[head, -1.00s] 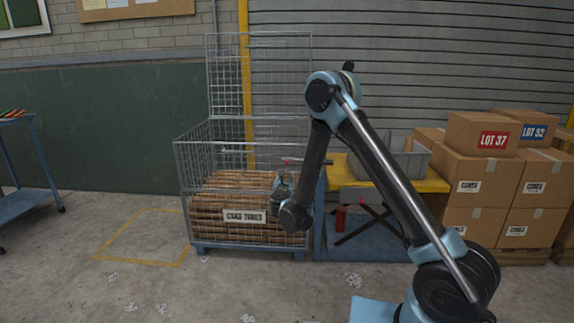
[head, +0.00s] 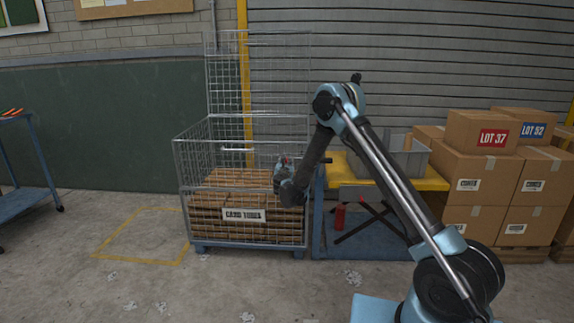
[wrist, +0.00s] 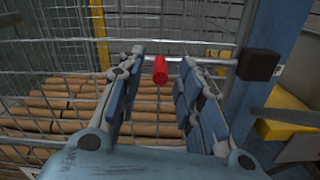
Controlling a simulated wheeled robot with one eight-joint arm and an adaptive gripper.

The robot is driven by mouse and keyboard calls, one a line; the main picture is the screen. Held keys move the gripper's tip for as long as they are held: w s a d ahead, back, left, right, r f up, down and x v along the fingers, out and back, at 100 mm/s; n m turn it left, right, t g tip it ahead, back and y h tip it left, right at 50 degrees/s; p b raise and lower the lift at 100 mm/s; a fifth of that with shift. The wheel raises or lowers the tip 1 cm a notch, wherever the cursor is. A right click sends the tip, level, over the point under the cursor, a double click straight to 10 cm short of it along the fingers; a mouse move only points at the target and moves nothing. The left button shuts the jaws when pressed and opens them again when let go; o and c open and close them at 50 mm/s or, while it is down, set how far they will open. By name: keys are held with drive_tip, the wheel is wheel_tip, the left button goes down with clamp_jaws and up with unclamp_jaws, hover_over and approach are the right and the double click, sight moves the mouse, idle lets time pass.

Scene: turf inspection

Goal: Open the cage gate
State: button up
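The wire mesh cage (head: 222,150) stands on the floor left of centre in the head view, full of brown tubes with a "CARD TUBES" label (head: 243,215). Its front mesh looks shut. In the wrist view a metal bar (wrist: 205,60) runs across the mesh, with a red handle (wrist: 160,70) on it and a black block (wrist: 258,65) at its right end. My gripper (wrist: 162,58) is open, one finger on each side of the red handle. I see gaps on both sides; contact is not visible. In the head view my gripper (head: 281,165) is at the cage's front right.
A yellow-topped table (head: 430,182) with a grey bin (head: 400,158) stands just right of the cage. Stacked cartons (head: 482,180) are farther right. A blue trolley (head: 20,205) is at the far left. The floor has a yellow-marked square (head: 140,262) and is open in front.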

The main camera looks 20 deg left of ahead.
drive_tip(key=shift+x, duration=0.75)
drive_tip(key=shift+c, duration=0.3)
clamp_jaws()
